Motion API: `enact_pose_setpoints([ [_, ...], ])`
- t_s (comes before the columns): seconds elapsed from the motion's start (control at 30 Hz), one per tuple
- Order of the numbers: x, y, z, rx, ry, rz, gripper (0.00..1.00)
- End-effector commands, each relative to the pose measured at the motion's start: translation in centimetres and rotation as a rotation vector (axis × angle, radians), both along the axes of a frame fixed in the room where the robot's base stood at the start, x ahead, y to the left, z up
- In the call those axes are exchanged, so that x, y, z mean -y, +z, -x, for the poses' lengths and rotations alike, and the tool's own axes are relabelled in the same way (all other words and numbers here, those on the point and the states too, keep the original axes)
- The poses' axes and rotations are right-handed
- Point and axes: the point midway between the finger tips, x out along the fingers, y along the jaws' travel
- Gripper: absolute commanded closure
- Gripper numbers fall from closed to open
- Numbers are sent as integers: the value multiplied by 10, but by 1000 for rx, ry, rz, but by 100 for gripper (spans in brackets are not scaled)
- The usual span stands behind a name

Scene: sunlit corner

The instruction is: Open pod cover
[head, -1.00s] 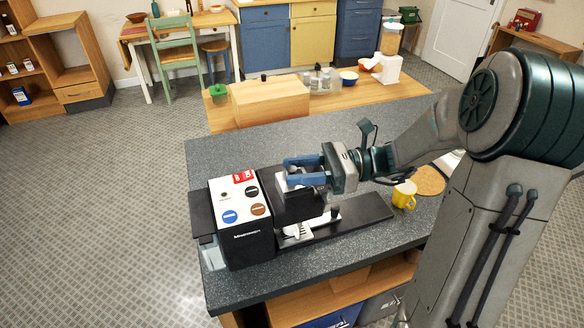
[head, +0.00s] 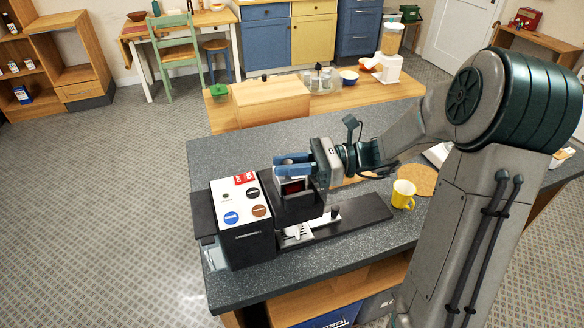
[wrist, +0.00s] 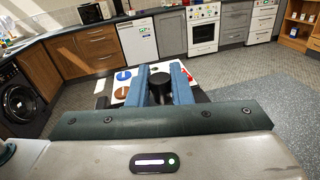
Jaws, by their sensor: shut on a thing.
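The coffee machine (head: 243,222) stands on the grey counter, with a white top carrying coloured round buttons and a black front section. Its pod cover (head: 293,187) is at the black section, below my fingers, and shows a dark face with a red patch. It looks partly raised, but my gripper hides much of it. My gripper (head: 290,165), with blue fingers, is shut on the cover's black knob. In the wrist view, the round black knob (wrist: 160,80) sits between the two fingers, with the machine's white top (wrist: 128,84) behind.
A yellow mug (head: 402,195) stands to the right of the machine, beside a round cork mat (head: 423,180). A wooden box (head: 270,102) and a blender (head: 388,62) are on the wooden surface behind. The counter (head: 232,152) behind the machine is clear.

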Motion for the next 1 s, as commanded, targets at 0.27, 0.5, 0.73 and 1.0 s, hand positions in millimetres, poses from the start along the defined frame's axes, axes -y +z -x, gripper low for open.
enact_pose_setpoints([
  [0.27, -11, 2, -38, -2, 0, -2, 100],
  [0.5, -12, 1, -43, 0, -4, -1, 100],
  [0.73, -12, 2, -43, 1, -6, -2, 62],
  [1.0, -11, 0, -42, 0, -3, -1, 62],
])
